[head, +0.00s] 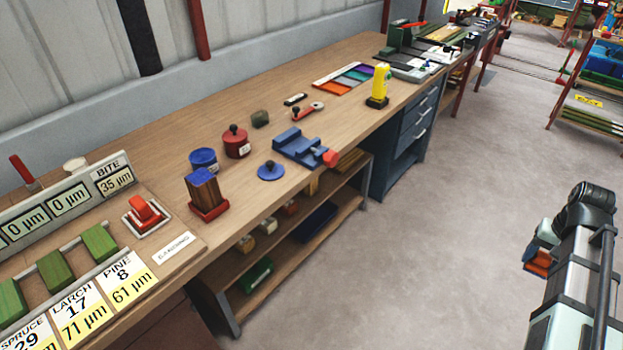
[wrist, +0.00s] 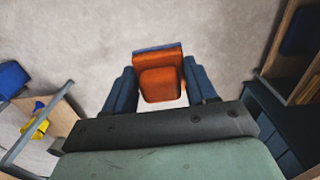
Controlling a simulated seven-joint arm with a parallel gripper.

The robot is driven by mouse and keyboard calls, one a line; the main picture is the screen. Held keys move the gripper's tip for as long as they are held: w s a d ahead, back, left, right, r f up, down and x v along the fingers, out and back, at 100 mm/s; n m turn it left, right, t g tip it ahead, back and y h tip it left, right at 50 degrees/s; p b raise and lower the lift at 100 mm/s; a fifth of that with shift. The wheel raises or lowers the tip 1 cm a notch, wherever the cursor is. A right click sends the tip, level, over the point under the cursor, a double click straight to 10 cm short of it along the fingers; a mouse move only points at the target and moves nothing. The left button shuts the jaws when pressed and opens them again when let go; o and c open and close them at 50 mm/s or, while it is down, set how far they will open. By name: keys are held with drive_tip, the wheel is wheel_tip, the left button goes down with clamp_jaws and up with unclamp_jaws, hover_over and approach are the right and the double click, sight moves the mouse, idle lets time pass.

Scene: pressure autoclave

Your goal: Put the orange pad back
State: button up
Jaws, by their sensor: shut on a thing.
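My gripper (wrist: 162,88) is shut on the orange pad (wrist: 160,82), which sits between its two blue fingers in the wrist view. The pad is a block with a raised smaller part and a bluish edge along its far side. In the head view my gripper (head: 537,258) is at the far right, over the floor and apart from the bench; part of the orange pad (head: 538,266) shows below it. A flat tray (head: 321,82) with orange, blue-grey, teal and purple sections lies toward the back of the bench. I cannot tell whether those sections are pads or coloured slots.
Open floor (head: 440,230) lies between bench and gripper.

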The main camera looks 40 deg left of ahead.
drive_tip(key=s+a+n, duration=0.2)
drive_tip(key=a+n, duration=0.1)
drive_tip(key=a, duration=1.2)
wheel_tip(320, 180, up, 11)
drive_tip(key=n, duration=1.4)
hover_over(248, 190)
drive_tip(key=shift+f, duration=4.8)
drive_tip(key=shift+f, duration=0.1)
drive_tip(key=o, duration=1.2)
